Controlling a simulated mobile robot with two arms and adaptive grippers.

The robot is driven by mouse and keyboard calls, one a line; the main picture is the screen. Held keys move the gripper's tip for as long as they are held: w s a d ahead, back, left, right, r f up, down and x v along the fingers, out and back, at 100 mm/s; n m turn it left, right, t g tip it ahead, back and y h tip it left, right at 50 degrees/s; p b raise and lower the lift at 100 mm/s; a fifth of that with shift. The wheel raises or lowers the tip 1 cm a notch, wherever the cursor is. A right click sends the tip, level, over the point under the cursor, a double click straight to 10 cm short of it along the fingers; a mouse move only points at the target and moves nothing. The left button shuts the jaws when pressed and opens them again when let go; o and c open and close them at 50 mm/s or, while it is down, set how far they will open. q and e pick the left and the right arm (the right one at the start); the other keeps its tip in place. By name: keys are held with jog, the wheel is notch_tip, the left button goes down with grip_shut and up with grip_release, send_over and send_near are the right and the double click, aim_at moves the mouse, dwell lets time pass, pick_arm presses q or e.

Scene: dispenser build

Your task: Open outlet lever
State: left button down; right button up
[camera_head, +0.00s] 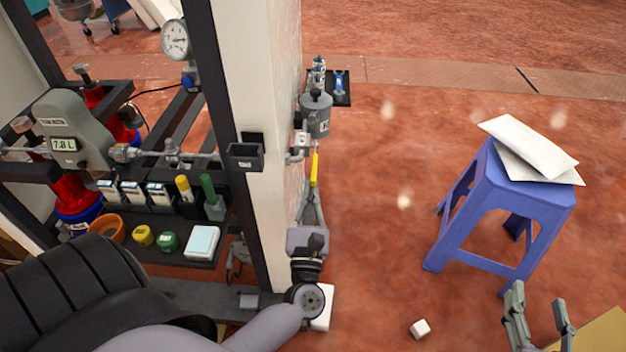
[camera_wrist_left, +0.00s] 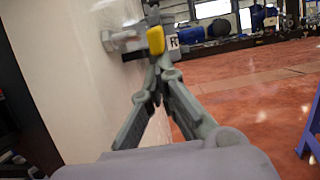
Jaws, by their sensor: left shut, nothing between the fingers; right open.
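The outlet lever (camera_head: 314,168) has a yellow handle and hangs below the grey outlet fittings and canister (camera_head: 315,118) on the right side of the white pillar. In the left wrist view the yellow lever (camera_wrist_left: 156,40) shows just beyond the fingertips. My left gripper (camera_head: 312,190) is shut and empty, its tips at the lever's lower end. It also shows in the left wrist view (camera_wrist_left: 160,68); I cannot tell whether the tips touch the lever. My right gripper (camera_head: 540,312) is open and empty at the bottom right.
The white pillar (camera_head: 245,75) stands close left of my left gripper. A dark rack (camera_head: 165,245) with bottles, caps and a gauge is further left. A blue stool (camera_head: 535,200) with papers (camera_head: 530,148) stands at right. A small white block (camera_head: 420,328) is low in view. Red floor between is clear.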

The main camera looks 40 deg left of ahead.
pick_arm(q)
jog(key=p, duration=0.1)
jog(key=r+g+p, duration=0.1)
jog(key=p, duration=0.1)
jog(key=shift+s+d+r+h, duration=0.1)
jog(key=shift+s+h, duration=0.15)
jog(key=shift+h, duration=0.15)
pick_arm(e)
jog(key=s+d+f+g+h, duration=0.3)
jog(key=s+d+f+g, duration=0.2)
jog(key=s+f+g, duration=0.5)
jog(key=s+f, duration=0.3)
jog(key=shift+d+m+g, duration=0.2)
jog(key=shift+m+g, duration=0.1)
